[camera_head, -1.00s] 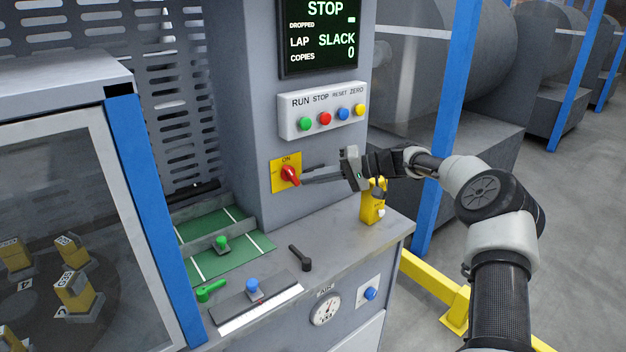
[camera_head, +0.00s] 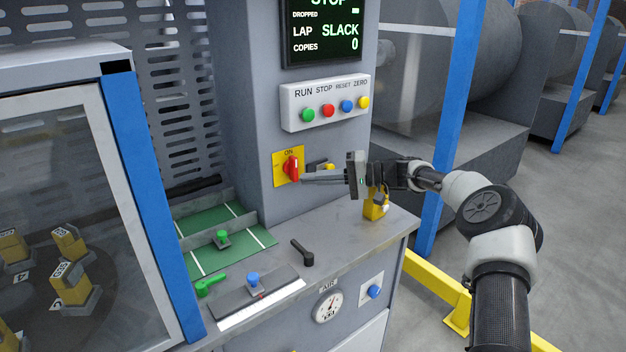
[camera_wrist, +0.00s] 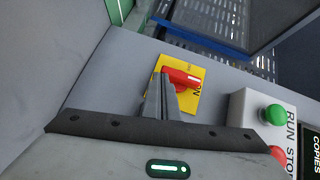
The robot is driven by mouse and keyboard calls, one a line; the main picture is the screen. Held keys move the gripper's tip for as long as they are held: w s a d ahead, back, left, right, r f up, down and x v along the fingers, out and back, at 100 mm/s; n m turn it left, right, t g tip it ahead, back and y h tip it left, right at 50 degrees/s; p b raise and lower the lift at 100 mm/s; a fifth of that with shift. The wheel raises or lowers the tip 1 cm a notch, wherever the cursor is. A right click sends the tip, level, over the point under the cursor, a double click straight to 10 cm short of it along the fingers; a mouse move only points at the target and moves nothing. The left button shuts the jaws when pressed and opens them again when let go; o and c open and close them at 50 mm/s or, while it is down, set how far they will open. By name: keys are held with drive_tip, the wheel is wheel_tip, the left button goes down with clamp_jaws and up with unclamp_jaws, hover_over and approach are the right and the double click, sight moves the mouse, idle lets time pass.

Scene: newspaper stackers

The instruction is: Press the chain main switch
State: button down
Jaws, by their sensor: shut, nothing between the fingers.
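The main switch is a red rotary knob (camera_head: 291,168) on a yellow plate marked ON, fixed to the grey column. Its handle stands about upright, in line with the ON mark. In the wrist view the red knob (camera_wrist: 182,77) lies just beyond my fingertips. My gripper (camera_head: 304,178) is shut and empty, reaching in from the right. Its fingertips are at the right side of the knob, touching or very near it; I cannot tell which. The wrist view shows my gripper's fingers (camera_wrist: 158,90) together at the knob's edge.
Above is a button box (camera_head: 325,100) with green, red, blue and yellow buttons, below a display (camera_head: 322,30). A yellow lock-like object (camera_head: 376,207) stands on the ledge under my wrist. The ledge also holds a black lever (camera_head: 302,253) and a blue knob (camera_head: 253,279).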

wheel_tip(320, 180, up, 10)
drive_tip(key=shift+p, duration=0.35)
idle(0.4)
